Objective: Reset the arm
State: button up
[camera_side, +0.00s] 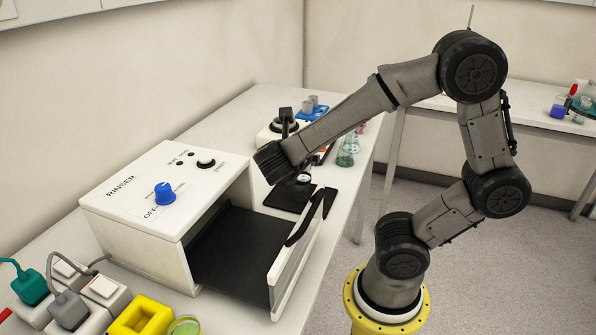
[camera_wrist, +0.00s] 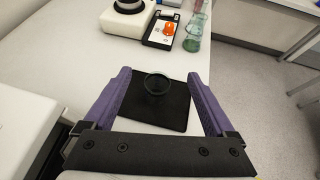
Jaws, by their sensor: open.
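My gripper (camera_wrist: 158,76) is open in the wrist view, its two purple fingers spread wide apart with nothing gripped. The fingers are not clearly visible there.
A white rinser (camera_side: 160,205) with a blue knob (camera_side: 164,193) stands left, its black-handled drawer (camera_side: 290,270) pulled out. Green flasks (camera_side: 346,150) stand behind the mat. A yellow block (camera_side: 140,318) and switch boxes (camera_side: 103,290) fill the near left. The right floor is clear.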

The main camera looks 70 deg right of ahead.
aim_at(301, 178)
jog(key=shift+r, duration=0.8)
jog(key=shift+f, duration=0.1)
notch_tip(301, 178, down, 7)
jog(key=shift+f, duration=0.1)
jog(key=x, duration=0.5)
jog(key=shift+r, duration=1.2)
jog(key=shift+f, duration=0.1)
